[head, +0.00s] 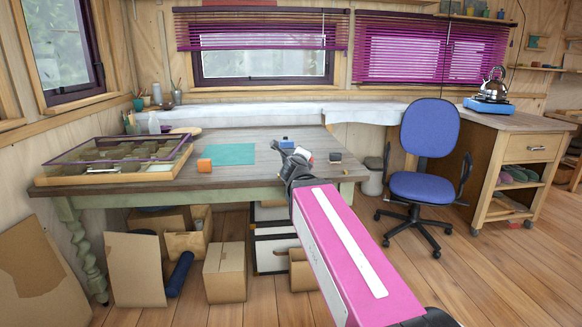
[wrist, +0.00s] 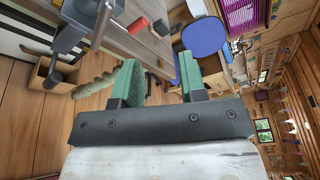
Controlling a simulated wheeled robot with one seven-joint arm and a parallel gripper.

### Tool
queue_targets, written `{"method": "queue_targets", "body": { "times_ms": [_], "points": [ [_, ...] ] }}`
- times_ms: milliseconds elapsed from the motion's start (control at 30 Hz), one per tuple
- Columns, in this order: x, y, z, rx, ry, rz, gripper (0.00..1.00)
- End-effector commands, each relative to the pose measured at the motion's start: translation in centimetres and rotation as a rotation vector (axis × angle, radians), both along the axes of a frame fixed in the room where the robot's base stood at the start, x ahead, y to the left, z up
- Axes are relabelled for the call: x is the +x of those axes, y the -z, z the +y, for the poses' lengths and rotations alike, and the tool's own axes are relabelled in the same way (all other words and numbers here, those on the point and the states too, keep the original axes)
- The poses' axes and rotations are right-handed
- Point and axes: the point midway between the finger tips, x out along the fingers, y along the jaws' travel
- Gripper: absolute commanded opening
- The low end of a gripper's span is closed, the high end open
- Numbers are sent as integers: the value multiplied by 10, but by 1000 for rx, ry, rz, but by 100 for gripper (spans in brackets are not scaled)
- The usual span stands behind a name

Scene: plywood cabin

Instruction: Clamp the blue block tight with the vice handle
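My gripper (wrist: 158,80) is open in the wrist view, its two green fingers apart with nothing between them. A dark grey vice (wrist: 72,30) shows at the upper left of the wrist view, on the edge of the workbench, to the left of my fingers and apart from them.
Cardboard boxes (head: 225,270) stand below. A blue office chair (head: 428,140) stands right of the bench, with open floor in front.

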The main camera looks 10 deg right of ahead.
Motion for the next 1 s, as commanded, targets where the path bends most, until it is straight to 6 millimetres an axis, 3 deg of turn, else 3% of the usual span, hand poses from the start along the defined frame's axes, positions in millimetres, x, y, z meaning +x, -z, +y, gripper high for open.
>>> {"method": "queue_targets", "body": {
  "times_ms": [267,533,1000],
  "points": [
    [4,-23,0,-640,-21,-1,38],
    [7,-35,15,-1266,-32,29,38],
    [12,-20,50,-2362,-22,144,38]
  ]
}}
